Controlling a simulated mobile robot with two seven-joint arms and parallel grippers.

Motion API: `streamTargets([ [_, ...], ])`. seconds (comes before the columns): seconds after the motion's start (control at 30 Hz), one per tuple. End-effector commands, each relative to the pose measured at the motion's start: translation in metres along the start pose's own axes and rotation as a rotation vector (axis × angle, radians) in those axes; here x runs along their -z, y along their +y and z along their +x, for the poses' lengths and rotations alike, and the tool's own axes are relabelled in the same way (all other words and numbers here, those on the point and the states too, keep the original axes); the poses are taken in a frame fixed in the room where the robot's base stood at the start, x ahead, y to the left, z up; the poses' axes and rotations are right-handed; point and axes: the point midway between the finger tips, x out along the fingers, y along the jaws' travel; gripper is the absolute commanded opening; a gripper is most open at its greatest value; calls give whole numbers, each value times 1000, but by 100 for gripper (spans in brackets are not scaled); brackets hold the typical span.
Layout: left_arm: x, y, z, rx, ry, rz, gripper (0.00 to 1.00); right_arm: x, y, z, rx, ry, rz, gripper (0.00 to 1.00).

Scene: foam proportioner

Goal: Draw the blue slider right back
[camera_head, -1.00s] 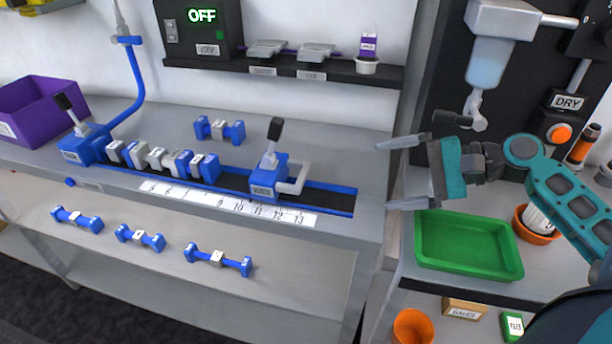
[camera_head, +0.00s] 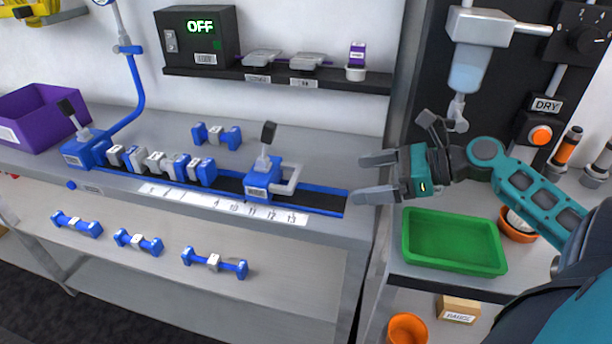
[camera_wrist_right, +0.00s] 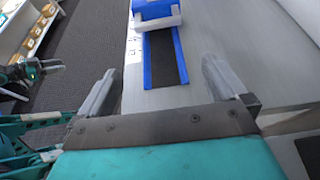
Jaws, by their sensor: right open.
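The blue slider (camera_head: 263,178) sits on the dark track (camera_head: 325,200) near the right part of the number scale. It has an upright dark-tipped lever and a pale loop handle (camera_head: 290,180) on its right side. In the right wrist view the blue slider (camera_wrist_right: 153,10) shows at the top, with the pale handle (camera_wrist_right: 156,23) facing my gripper. My right gripper (camera_head: 368,179) is open and empty, right of the slider beside the track's right end, its fingers pointing left. In the right wrist view its fingers (camera_wrist_right: 155,95) spread on either side of the track. My left gripper is not in the head view.
A row of blue and grey pieces (camera_head: 155,163) fills the track's left part, ending at a blue block with a lever (camera_head: 82,150). A green tray (camera_head: 454,242) lies below my right gripper. Bench top between the slider and gripper is clear.

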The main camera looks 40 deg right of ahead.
Motion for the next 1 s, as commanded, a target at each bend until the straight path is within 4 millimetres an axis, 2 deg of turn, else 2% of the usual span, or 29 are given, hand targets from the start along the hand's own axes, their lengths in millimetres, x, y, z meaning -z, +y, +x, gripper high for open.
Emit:
streamTargets([
  [0.1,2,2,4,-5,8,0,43,-10,0,23,-1,-2,-8,100],
  [0.4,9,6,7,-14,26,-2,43,-30,0,70,0,-2,-7,100],
  [0.6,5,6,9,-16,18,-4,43,-29,0,97,2,-3,-4,100],
  [0.8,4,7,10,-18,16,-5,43,-28,0,113,1,-1,-1,100],
  [1.0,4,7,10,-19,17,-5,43,-28,0,118,1,1,-1,100],
])
